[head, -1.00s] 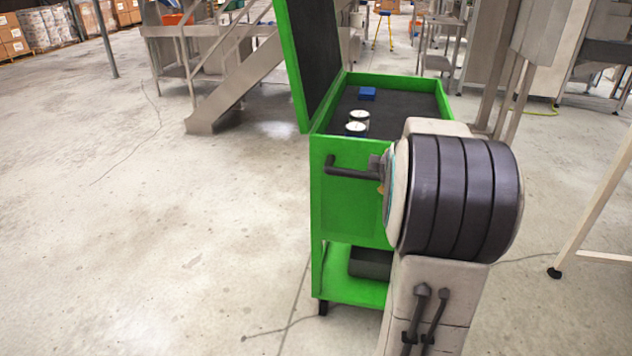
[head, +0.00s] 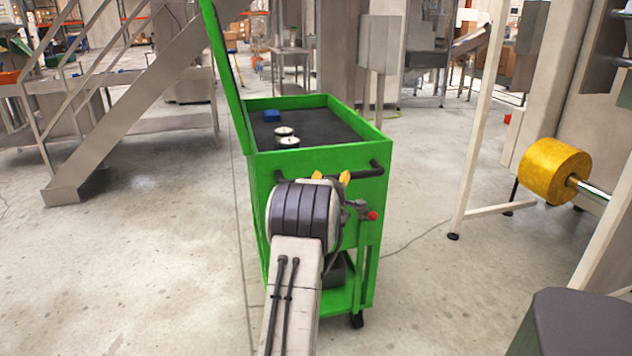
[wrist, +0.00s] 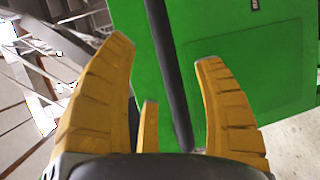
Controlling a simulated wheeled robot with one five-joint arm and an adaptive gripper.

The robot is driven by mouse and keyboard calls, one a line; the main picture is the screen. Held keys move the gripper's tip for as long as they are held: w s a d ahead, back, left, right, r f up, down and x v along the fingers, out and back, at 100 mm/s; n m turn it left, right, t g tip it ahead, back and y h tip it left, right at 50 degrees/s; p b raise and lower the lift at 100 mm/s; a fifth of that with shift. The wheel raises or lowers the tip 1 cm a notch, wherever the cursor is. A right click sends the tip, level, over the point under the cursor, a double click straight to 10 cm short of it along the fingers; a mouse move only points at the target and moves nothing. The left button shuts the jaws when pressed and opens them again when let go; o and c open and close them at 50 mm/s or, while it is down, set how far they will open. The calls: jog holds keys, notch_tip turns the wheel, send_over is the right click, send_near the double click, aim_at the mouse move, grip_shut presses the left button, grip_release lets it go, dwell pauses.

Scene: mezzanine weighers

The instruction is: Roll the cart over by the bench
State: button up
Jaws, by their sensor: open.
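The green cart (head: 320,225) stands upright in the middle of the head view, its lid raised on the left side. A black bar handle (head: 362,174) runs across its near end; my arm hides part of it. My gripper (head: 331,178) is at this handle, with its yellow fingertips just showing above my wrist. In the wrist view my gripper (wrist: 165,105) is open, and the handle (wrist: 168,60) passes between the spread fingers. I cannot tell whether they touch it. I cannot tell which piece of furniture is the bench.
On the cart's top lie a blue box (head: 272,116) and two round white-topped items. A steel staircase (head: 115,120) stands at left. At right are a white frame leg (head: 470,130) and a yellow roll (head: 553,171). Bare floor lies left and right of the cart.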

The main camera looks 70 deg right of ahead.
aim_at(334, 176)
jog(key=shift+p+x, duration=0.45)
jog(key=shift+x, duration=3.1)
jog(key=shift+o, duration=0.2)
jog(key=shift+s+f, duration=0.1)
grip_shut()
